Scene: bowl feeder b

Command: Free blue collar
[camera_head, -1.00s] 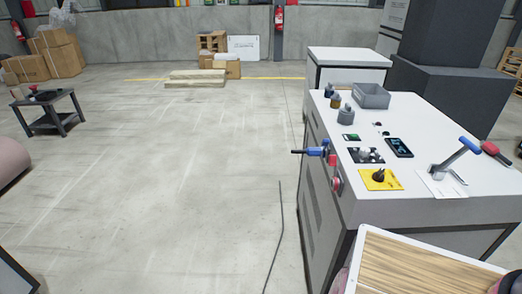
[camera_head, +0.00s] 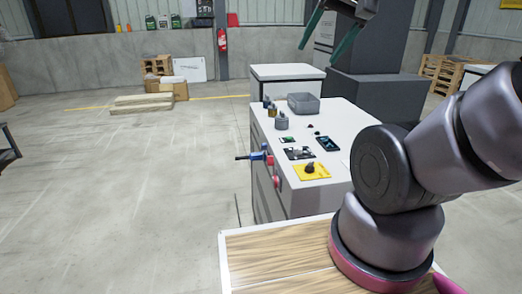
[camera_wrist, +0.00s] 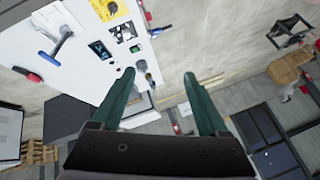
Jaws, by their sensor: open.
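A blue collar-like part (camera_head: 257,157) sits on the left side face of the white machine cabinet, with a dark rod sticking out to its left. Red parts (camera_head: 276,181) are beside and below it. My gripper (camera_head: 320,54) is at the top of the head view, held high and apart from the cabinet. In the wrist view my gripper (camera_wrist: 158,77) has its two green fingers spread wide with nothing between them.
The cabinet top (camera_head: 325,189) holds a grey bin (camera_head: 303,103), small cylinders (camera_head: 281,122), a dark phone-like device (camera_head: 327,144) and a yellow plate with a black knob (camera_head: 311,171). A blue lever (camera_wrist: 66,32) and red handle (camera_wrist: 27,74) show in the wrist view. Floor left of the cabinet is clear.

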